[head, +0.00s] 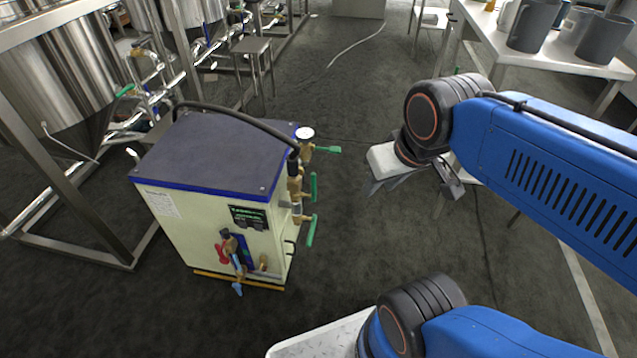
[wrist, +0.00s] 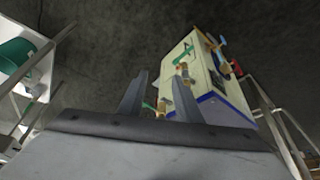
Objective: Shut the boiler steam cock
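The boiler (head: 220,150) is a cream box with a dark top, left of centre in the head view. On its right side are brass valves with green handles: an upper handle (head: 327,149) pointing right, a middle one (head: 313,187) standing upright and a lower one (head: 311,232) slanting down. I cannot tell which is the steam cock. My gripper (head: 414,190) is open and empty, right of the boiler and apart from the handles. In the wrist view, the boiler (wrist: 212,85) and green handles (wrist: 183,54) appear beyond my gripper (wrist: 160,80). Some brass fittings are partly hidden behind the fingers.
A black hose (head: 240,115) arches over the boiler top. A red handle (head: 222,254) and a blue-handled tap are on its front. Steel tanks (head: 65,80) and pipes stand at left. A white table (head: 550,50) with grey jugs stands at back right. Floor between boiler and gripper is clear.

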